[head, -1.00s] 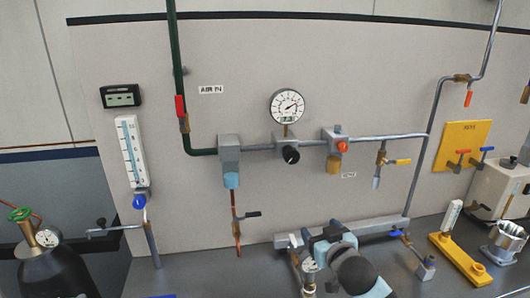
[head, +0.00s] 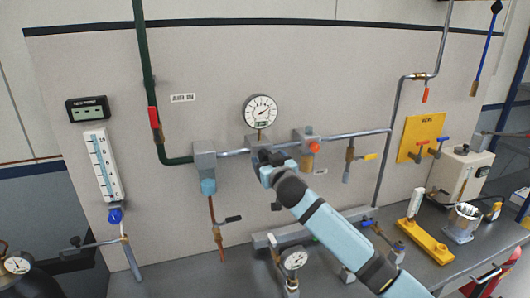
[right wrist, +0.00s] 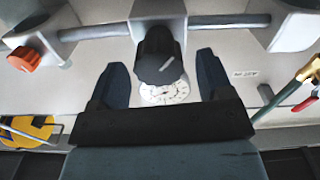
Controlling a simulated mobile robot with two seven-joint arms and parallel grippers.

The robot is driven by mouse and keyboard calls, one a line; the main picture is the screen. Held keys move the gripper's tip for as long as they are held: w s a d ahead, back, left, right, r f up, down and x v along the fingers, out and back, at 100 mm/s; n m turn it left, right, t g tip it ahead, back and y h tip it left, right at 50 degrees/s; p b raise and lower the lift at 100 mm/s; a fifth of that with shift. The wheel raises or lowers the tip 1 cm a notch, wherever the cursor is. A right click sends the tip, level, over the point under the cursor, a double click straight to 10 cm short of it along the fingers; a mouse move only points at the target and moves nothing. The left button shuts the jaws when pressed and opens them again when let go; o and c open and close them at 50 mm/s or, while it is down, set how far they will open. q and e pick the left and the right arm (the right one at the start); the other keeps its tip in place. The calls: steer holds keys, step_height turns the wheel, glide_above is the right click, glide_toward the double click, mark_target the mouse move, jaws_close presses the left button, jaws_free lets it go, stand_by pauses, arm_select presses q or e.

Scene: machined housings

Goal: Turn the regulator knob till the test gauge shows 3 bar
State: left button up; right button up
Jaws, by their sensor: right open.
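The black regulator knob (right wrist: 158,52), with a pale mark on its face, sits on a light grey regulator body (right wrist: 158,10) in the right wrist view. My right gripper (right wrist: 161,62) is open, its two dark fingers on either side of the knob with visible gaps. In the head view my right gripper (head: 263,163) reaches the regulator from the lower right and mostly hides the knob. A round white gauge (head: 260,110) stands above the regulator; its needle points right, but its numbers are too small to read. Another gauge (head: 294,259) is low at the bench. My left gripper is not in view.
A grey pipe (head: 355,134) runs both sides of the regulator. An orange-red knob (head: 314,147) and a yellow-handled valve (head: 370,156) are close on the right. A grey block with a blue bowl (head: 208,187) hangs on the left. A yellow stand (head: 428,243) is on the bench.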

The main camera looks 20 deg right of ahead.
mark_target(265, 156)
steer(key=shift+w, duration=1.2)
steer(key=shift+w+p, duration=0.3)
steer(key=shift+w, duration=0.15)
steer(key=c, duration=0.9)
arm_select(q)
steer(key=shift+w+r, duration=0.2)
